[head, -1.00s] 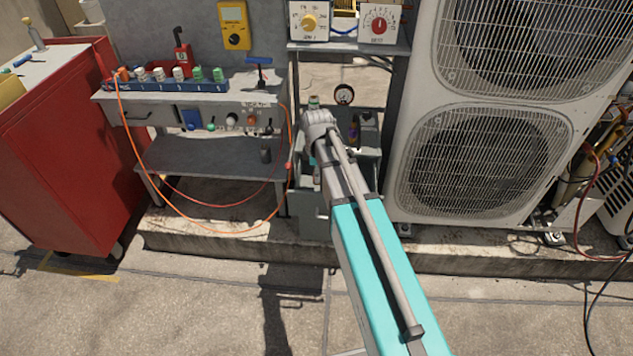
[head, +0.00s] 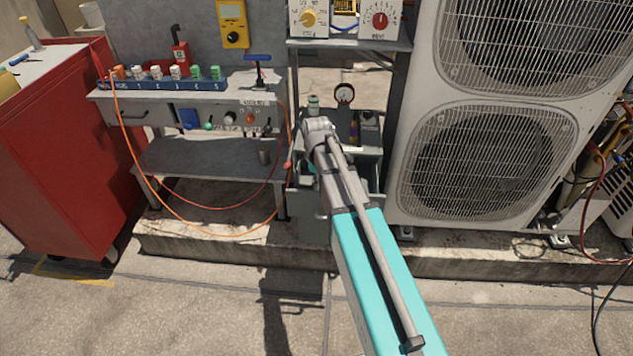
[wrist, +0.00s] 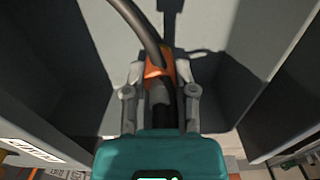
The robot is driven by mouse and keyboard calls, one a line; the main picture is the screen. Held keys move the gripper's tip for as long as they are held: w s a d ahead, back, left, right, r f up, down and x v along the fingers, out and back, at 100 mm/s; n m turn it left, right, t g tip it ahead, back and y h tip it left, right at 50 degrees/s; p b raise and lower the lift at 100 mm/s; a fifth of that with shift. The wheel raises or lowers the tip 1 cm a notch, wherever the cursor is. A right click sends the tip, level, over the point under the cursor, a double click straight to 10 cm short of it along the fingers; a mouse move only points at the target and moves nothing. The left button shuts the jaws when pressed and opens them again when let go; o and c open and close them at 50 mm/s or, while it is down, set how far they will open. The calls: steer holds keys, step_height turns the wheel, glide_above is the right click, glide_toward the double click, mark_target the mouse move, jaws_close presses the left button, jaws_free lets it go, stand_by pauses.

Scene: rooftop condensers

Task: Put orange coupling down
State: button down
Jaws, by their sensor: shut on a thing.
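The orange coupling (wrist: 153,75) shows in the wrist view between the two fingers of my gripper (wrist: 160,92). My gripper is shut on it. A dark hose passes in front of it from the top of that view. Grey walls (wrist: 65,65) stand on both sides, with a grey floor beyond the coupling. I cannot tell whether the coupling touches that floor. In the head view my arm reaches to the grey cabinet below the gauge, and its own links hide the fingers and the coupling.
The red cabinet (head: 60,150) is far left. The condenser unit (head: 400,185) closes the right.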

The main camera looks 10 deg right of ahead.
steer(key=shift+f+b, duration=0.55)
steer(key=shift+b, duration=0.05)
steer(key=shift+c, duration=2.1)
jaws_free()
steer(key=shift+r, duration=0.2)
step_height(320, 180, up, 13)
steer(key=p, duration=1.3)
steer(key=shift+f, duration=0.1)
steer(key=shift+s, duration=0.15)
steer(key=s+m, duration=1.4)
steer(key=s, duration=0.1)
steer(key=shift+s, duration=0.35)
